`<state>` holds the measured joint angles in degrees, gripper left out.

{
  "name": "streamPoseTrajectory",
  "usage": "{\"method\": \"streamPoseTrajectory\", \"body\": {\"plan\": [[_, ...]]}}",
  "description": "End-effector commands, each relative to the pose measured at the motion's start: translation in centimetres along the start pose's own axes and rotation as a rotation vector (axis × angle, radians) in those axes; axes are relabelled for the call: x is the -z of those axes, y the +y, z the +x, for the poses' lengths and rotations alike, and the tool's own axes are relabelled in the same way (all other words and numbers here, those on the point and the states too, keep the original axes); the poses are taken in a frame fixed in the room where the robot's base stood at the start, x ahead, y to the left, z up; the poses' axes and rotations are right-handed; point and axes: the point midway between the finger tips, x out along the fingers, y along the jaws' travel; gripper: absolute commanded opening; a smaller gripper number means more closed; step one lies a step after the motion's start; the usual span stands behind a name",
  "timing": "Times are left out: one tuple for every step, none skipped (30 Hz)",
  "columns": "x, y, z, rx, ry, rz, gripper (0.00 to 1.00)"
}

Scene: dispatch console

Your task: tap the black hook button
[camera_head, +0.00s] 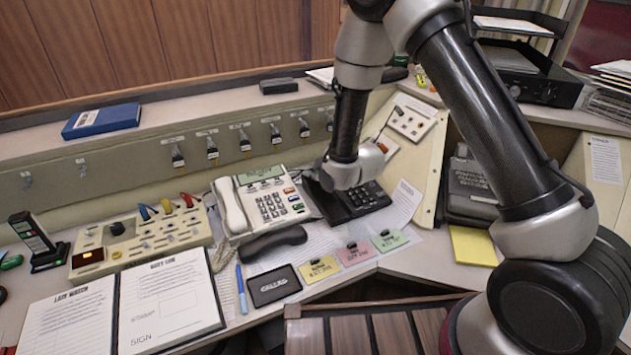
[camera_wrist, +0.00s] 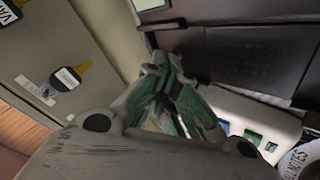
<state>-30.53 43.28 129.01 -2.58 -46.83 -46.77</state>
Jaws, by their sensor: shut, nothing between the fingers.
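The black desk phone (camera_head: 358,201) sits on the desk right of the white phone, its keypad facing front. Its upper left part is hidden behind my wrist, and I cannot make out the black hook button. The black handset (camera_head: 273,242) lies off the phone, on the desk in front of the white phone. In the wrist view my gripper (camera_wrist: 158,70) is shut and empty, its fingertips close to a dark surface (camera_wrist: 255,55) that looks like the black phone. I cannot tell whether they touch. In the head view my fingers are hidden behind the wrist.
The white phone (camera_head: 270,205) stands close on the left of my wrist. Coloured cards (camera_head: 353,254) lie in front of the black phone. A sloped panel (camera_head: 410,118) with switches is behind right. Keys hang on the back ledge (camera_head: 245,140).

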Motion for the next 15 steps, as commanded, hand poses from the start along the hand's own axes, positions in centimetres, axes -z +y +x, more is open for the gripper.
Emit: {"method": "streamPoseTrajectory", "body": {"plan": [[0.19, 0.18, -0.23, -0.001, 0.001, 0.0, 0.0], [0.28, 0.28, -0.35, -0.001, 0.001, 0.0, 0.0], [0.39, 0.39, -0.49, -0.001, 0.001, 0.0, 0.0], [0.44, 0.44, -0.56, -0.001, 0.001, 0.0, 0.0], [0.47, 0.48, -0.61, -0.001, 0.001, 0.0, 0.0], [0.49, 0.49, -0.64, -0.001, 0.001, 0.0, 0.0], [0.5, 0.5, -0.65, -0.001, 0.001, 0.0, 0.0], [0.5, 0.49, -0.65, -0.001, 0.001, 0.0, 0.0], [0.5, 0.49, -0.64, -0.001, 0.001, 0.0, 0.0], [0.5, 0.49, -0.64, -0.001, 0.001, 0.0, 0.0], [0.5, 0.49, -0.64, -0.001, 0.001, 0.0, 0.0], [0.51, 0.5, -0.64, -0.001, 0.001, 0.0, 0.0], [0.51, 0.51, -0.65, -0.001, 0.002, 0.0, 0.0], [0.55, 0.54, -0.68, -0.001, 0.002, 0.0, 0.0], [0.63, 0.62, -0.78, -0.002, 0.002, 0.0, 0.0]]}}
